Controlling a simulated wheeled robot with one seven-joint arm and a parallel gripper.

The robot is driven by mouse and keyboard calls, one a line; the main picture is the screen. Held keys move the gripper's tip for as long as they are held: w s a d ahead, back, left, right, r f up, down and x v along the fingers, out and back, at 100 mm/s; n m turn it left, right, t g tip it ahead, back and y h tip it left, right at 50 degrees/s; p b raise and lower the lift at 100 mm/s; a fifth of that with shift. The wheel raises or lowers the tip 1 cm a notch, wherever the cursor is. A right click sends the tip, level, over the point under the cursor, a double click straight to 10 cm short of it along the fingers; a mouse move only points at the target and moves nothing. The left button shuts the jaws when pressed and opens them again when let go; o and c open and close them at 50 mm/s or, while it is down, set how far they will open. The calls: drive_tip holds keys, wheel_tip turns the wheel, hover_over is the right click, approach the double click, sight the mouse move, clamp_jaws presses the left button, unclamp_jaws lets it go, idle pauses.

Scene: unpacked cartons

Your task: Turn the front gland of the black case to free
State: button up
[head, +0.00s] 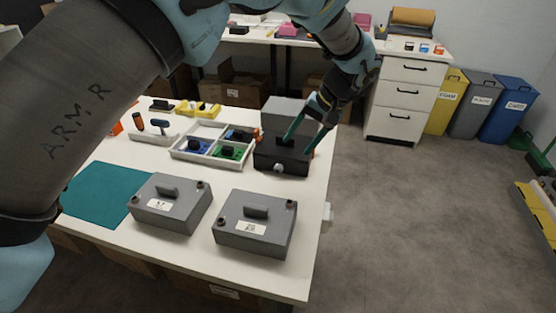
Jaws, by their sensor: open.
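The black case (268,158) stands near the right edge of the white table, with a grey part (284,108) rising at its back. A small pale round gland (278,168) sits low on its front face. I cannot read which way the gland is turned. A bit of orange shows at the case's right side. My gripper (301,143) comes down from the upper right over the case's right part. Its teal fingers are apart, with nothing seen between them. It is above and right of the front gland, and whether it touches the case is unclear.
Two grey lidded boxes (171,203) (254,224) stand at the table's front. A white divided tray (179,153) with blue and green parts lies left of the case. A teal mat (101,194) lies at left. Grey floor is free right of the table.

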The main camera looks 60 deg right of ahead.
sight(280, 166)
drive_tip(key=p+x, duration=0.3)
drive_tip(key=x, duration=0.7)
drive_tip(key=shift+a, duration=0.1)
drive_tip(key=shift+c, duration=0.4)
clamp_jaws()
